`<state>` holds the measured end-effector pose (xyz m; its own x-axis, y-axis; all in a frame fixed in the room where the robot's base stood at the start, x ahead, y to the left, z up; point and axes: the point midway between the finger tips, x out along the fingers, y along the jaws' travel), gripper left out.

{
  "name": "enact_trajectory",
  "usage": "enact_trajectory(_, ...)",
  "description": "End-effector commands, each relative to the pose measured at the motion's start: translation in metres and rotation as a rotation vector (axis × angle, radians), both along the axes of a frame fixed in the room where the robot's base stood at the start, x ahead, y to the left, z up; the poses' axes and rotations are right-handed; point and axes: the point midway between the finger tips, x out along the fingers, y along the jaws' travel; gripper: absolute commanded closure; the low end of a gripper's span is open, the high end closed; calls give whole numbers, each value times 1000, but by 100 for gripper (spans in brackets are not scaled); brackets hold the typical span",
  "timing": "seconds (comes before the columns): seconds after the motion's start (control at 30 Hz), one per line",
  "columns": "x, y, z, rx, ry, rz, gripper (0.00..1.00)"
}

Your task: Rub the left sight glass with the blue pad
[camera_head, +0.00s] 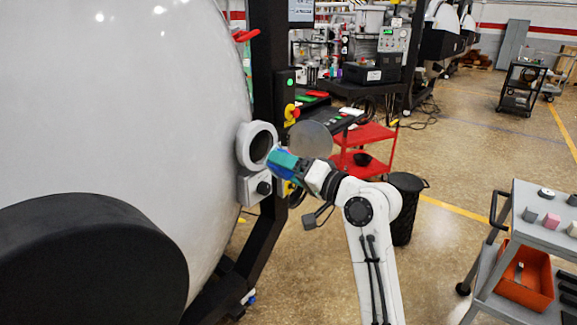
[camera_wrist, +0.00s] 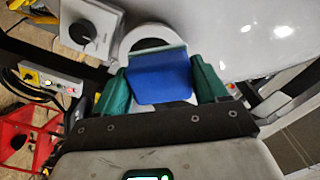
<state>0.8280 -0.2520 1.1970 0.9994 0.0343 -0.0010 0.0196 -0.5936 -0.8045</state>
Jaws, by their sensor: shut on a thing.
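The sight glass (camera_head: 259,146), a thick pale ring around dark glass, sits on the side of the large white vessel (camera_head: 120,110). My gripper (camera_head: 281,160), with green fingers, is shut on the blue pad (camera_wrist: 160,78). In the head view a little of the pad's blue (camera_head: 271,159) shows at the fingertips, right beside the sight glass's lower right rim. In the wrist view the pad covers the lower part of the sight glass's pale ring (camera_wrist: 152,32). I cannot tell whether pad and glass touch. Only one ringed glass is clearly seen.
A grey round disc (camera_head: 311,140) stands just behind my gripper. A box with a black knob (camera_head: 264,187) is below the sight glass. A red cart (camera_head: 365,145) and black bin (camera_head: 407,205) stand behind. A grey cart (camera_head: 548,200) with several small blocks is at right.

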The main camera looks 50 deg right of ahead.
Motion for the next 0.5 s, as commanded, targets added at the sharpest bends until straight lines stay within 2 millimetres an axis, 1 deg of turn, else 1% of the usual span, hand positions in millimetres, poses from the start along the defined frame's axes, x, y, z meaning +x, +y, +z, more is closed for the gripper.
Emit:
enact_trajectory(0.1, 14, 1, 1, 0, -1, 3, 52)
enact_trajectory(0.3, 34, 2, 1, 0, -1, 2, 52)
enact_trajectory(0.5, 46, 2, 1, -1, -2, 0, 52)
